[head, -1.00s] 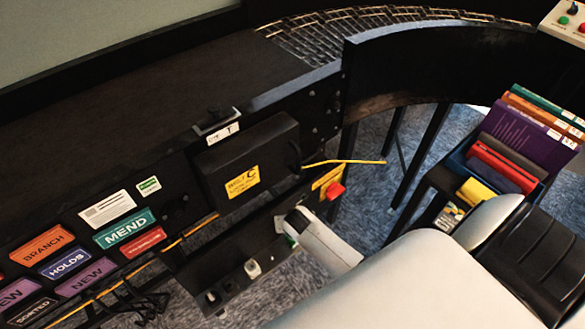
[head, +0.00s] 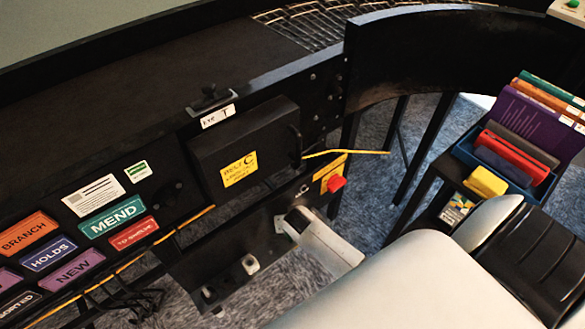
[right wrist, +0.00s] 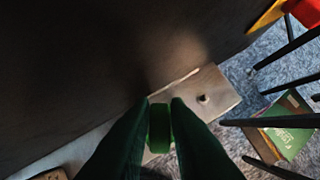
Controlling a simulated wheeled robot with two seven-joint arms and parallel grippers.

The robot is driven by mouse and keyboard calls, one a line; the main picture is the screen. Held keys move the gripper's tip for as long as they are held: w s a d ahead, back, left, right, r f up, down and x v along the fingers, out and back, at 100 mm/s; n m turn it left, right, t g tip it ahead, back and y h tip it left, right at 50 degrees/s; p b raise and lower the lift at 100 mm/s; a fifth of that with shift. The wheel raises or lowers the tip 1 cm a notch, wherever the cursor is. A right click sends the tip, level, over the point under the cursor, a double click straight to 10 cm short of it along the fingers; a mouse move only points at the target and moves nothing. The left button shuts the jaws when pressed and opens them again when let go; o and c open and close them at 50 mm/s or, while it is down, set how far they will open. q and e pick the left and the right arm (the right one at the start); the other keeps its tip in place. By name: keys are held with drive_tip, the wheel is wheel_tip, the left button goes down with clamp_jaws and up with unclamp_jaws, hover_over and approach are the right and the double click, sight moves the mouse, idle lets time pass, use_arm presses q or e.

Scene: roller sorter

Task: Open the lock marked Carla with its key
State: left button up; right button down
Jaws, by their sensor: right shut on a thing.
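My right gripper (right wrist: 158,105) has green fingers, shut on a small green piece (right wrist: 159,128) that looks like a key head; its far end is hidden. The gripper is in front of a pale ledge with a small round knob or lock (right wrist: 203,98), a little to its right and apart from it. In the head view my white right wrist (head: 325,243) reaches to the low black panel (head: 190,272), its fingertips mostly hidden. The panel bears small fittings, one whitish (head: 250,264) and one dark (head: 208,293). No name Carla is readable. My left gripper is out of view.
A black box with a yellow belt label (head: 239,169) hangs above the panel. A red stop button (head: 337,183) and yellow cable (head: 345,152) are near my wrist. A blue book bin (head: 465,151) stands at right. Coloured signs (head: 111,216) line the left.

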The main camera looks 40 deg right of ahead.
drive_tip(key=shift+f+b, duration=0.9)
drive_tip(key=shift+b, duration=0.15)
drive_tip(key=shift+d+n+y, duration=0.1)
drive_tip(key=shift+n+y, duration=0.2)
drive_tip(key=shift+n, duration=0.3)
drive_tip(key=shift+n+t+y+b, duration=0.3)
drive_tip(key=shift+n+y+b, duration=0.2)
drive_tip(key=shift+n+b, duration=0.45)
drive_tip(key=shift+r+n+p, duration=0.25)
drive_tip(key=shift+n+p, duration=0.1)
drive_tip(key=shift+p, duration=0.35)
drive_tip(key=shift+n+y+p, duration=0.4)
drive_tip(key=shift+n+y, duration=0.2)
drive_tip(key=shift+n, duration=0.4)
drive_tip(key=shift+n+y, duration=0.3)
drive_tip(key=shift+n, duration=0.3)
drive_tip(key=shift+f+n+y+b, duration=0.25)
drive_tip(key=shift+n+y+b, duration=0.3)
drive_tip(key=shift+n, duration=0.55)
drive_tip(key=shift+r+n+g+y+b, duration=0.1)
drive_tip(key=shift+n+g+y+b, duration=0.65)
drive_tip(key=shift+n+b, duration=0.7)
